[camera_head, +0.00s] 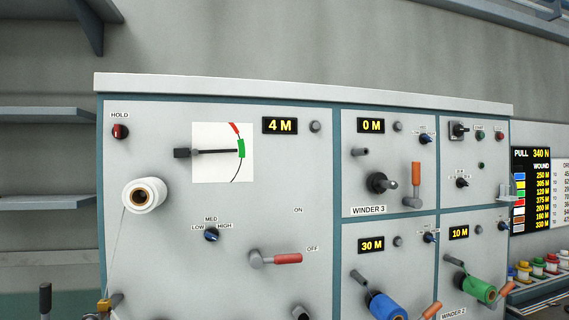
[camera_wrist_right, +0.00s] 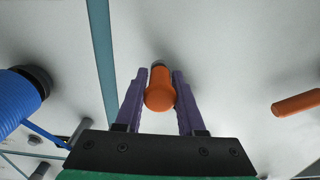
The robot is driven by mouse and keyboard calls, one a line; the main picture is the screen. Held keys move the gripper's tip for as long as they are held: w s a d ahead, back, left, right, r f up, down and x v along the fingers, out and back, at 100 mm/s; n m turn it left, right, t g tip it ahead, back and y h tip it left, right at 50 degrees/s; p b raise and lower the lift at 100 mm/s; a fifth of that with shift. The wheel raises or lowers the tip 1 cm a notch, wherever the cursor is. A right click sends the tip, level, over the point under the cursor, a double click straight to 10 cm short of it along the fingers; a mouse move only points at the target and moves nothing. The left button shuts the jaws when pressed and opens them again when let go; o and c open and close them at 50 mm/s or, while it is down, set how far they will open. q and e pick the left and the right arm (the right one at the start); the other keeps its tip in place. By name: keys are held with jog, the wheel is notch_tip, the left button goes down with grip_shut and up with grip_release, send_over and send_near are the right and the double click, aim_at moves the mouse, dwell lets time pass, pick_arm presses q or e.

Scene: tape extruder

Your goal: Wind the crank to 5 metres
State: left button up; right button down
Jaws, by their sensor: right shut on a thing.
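My right gripper (camera_wrist_right: 160,88) shows in the right wrist view, its two purple fingers closed on either side of an orange crank grip (camera_wrist_right: 160,98). The gripper is not seen in the head view, and I cannot tell there which crank it holds. In the head view, the large left panel has a display (camera_head: 280,125) reading 4 M. Other displays read 0 M (camera_head: 371,126), 30 M (camera_head: 371,245) and 10 M (camera_head: 459,233). Winder 3 has a crank with an orange grip (camera_head: 416,184) pointing up. My left gripper is not in view.
A white roll (camera_head: 142,195) with a thread hangs on the left panel beside a gauge (camera_head: 222,152) with its pointer by the green band. A red-handled lever (camera_head: 288,258) is near OFF. A blue spool (camera_head: 385,306) and green spool (camera_head: 478,290) jut out.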

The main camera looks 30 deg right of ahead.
jog(key=shift+w+a+r, duration=0.4)
jog(key=shift+a, duration=0.25)
jog(key=shift+w+a+f, duration=0.15)
jog(key=shift+w+a, duration=0.05)
jog(key=shift+a, duration=0.3)
jog(key=c, duration=0.6)
grip_release()
jog(key=shift+o, duration=0.7)
jog(key=shift+a, duration=0.35)
jog(key=p+v, duration=0.5)
jog(key=v, duration=0.1)
jog(key=shift+s+d+f+p, duration=0.15)
jog(key=shift+d+f+p, duration=0.05)
jog(key=shift+f+p, duration=0.15)
